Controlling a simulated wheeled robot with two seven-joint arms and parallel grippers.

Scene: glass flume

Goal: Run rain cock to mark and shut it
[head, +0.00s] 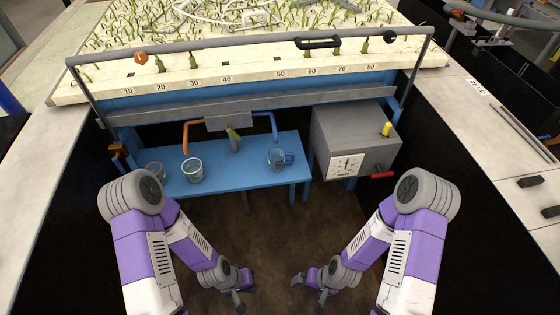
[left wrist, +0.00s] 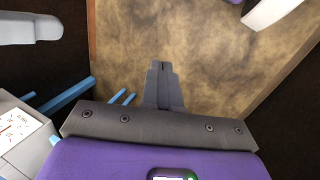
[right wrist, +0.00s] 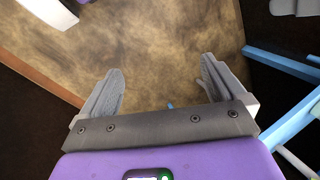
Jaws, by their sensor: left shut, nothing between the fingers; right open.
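No part in view is clearly labelled as the rain cock. A grey box (head: 335,130) right of the blue bench carries a white dial (head: 346,166), a red handle (head: 382,176) and a yellow knob (head: 386,129). A brass-coloured fitting (head: 119,152) sits at the bench's left. The flume's front edge has a number scale (head: 226,79) from 10 to 80, with an orange marker (head: 141,57) near its low end. My left gripper (head: 242,296) is shut and empty over the floor. My right gripper (head: 310,288) is open and empty, beside it. Both are well short of the bench.
An orange pipe (head: 186,132) and a blue pipe (head: 272,122) hang above. Pale counters flank both sides.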

